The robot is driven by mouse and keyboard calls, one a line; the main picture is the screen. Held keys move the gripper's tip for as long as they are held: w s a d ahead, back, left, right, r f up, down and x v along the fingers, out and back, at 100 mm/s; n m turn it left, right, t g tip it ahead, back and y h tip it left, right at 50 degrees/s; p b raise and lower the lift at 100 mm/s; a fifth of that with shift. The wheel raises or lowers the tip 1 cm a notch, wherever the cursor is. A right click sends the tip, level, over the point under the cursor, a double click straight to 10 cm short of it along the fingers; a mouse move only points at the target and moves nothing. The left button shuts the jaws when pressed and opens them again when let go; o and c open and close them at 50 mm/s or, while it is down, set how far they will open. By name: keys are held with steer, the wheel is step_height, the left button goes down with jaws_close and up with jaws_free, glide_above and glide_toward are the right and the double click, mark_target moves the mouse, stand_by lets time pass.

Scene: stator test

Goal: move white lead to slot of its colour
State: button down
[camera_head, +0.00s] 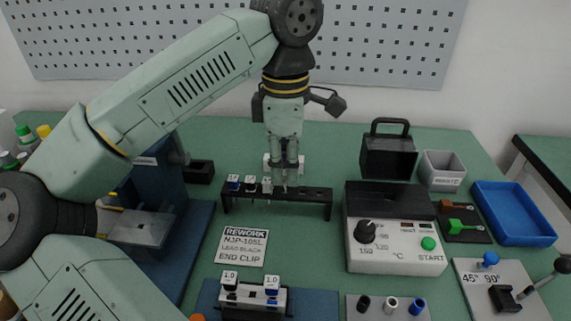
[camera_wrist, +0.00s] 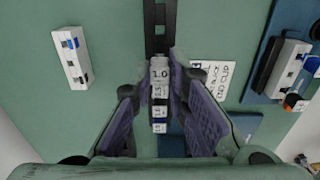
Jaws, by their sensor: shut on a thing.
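A pale block labelled 1.0 (camera_wrist: 160,74) sits between the fingertips of my gripper (camera_wrist: 161,64), which is shut on it over the black rack (camera_head: 310,204); I take it as the white lead. My gripper (camera_head: 285,183) hides most of it in the head view. I cannot tell whether it is clear of its hole. Three more tagged leads stand in the rack to its left: one blue (camera_head: 233,183), one black (camera_head: 250,184) and one light-coloured (camera_head: 267,186). Black, white and blue pegs stand on a grey plate (camera_head: 378,316) at the front.
A white block with coloured marks (camera_wrist: 71,57) lies behind the rack. A rework sign (camera_head: 242,247) and a holder with two 1.0-tagged pieces (camera_head: 252,298) are in front. A heater box (camera_head: 395,258) stands right. The rack's right end is empty.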

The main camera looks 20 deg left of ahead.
steer(key=shift+f, duration=0.1)
steer(key=shift+f+b, duration=0.75)
steer(key=shift+f, duration=0.1)
steer(key=c, duration=1.5)
jaws_free()
steer(key=shift+r, duration=3.8)
